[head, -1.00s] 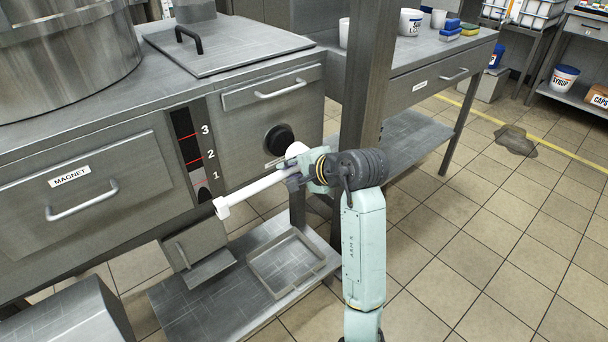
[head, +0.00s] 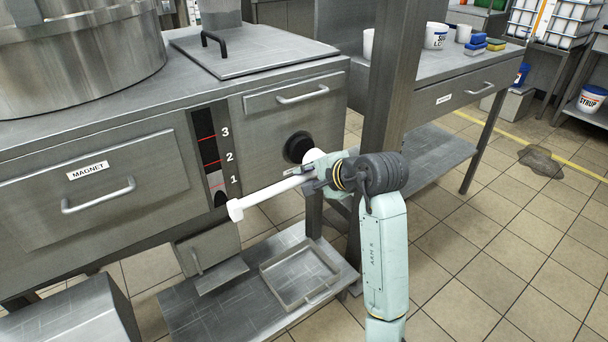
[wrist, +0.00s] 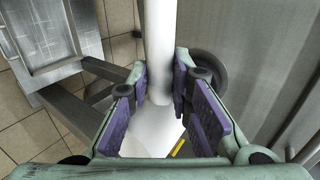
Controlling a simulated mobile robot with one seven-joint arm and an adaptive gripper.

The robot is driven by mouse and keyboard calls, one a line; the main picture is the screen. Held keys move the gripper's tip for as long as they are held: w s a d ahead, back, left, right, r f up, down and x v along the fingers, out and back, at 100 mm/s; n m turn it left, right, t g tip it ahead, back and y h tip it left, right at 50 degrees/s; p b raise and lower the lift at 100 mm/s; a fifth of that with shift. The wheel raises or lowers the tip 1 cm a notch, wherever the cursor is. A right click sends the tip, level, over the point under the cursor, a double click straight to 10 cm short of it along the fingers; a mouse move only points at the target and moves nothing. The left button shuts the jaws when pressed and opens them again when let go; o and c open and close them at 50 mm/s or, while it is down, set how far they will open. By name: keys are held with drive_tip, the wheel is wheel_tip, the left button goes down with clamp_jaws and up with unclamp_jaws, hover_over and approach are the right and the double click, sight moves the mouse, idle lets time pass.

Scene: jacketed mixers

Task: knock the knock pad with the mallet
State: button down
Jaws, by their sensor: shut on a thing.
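The white mallet (head: 268,193) is held slanting in front of the grey cabinet, its long shaft reaching down-left to a short, blunt end. A wider white part shows at the gripper end. My gripper (head: 318,175) is shut around the mallet near that wider part. In the wrist view, the purple-padded fingers of my gripper (wrist: 168,105) flank the white mallet (wrist: 160,45). A black round pad on the cabinet front, seemingly the knock pad (head: 299,147), is just behind and above my gripper. The mallet looks apart from it; the exact gap is unclear.
A scale strip (head: 211,160) marked 1 to 3 is left of the pad. The MAGNET drawer (head: 98,198) is further left. A metal post (head: 392,95) stands close to my arm. A low shelf (head: 215,315) with a tray frame is below.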

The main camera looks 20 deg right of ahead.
drive_tip(key=shift+r, duration=0.1)
drive_tip(key=shift+w+a+b, duration=0.1)
drive_tip(key=shift+w+b, duration=0.5)
drive_tip(key=shift+b, duration=0.9)
drive_tip(key=shift+s, duration=0.65)
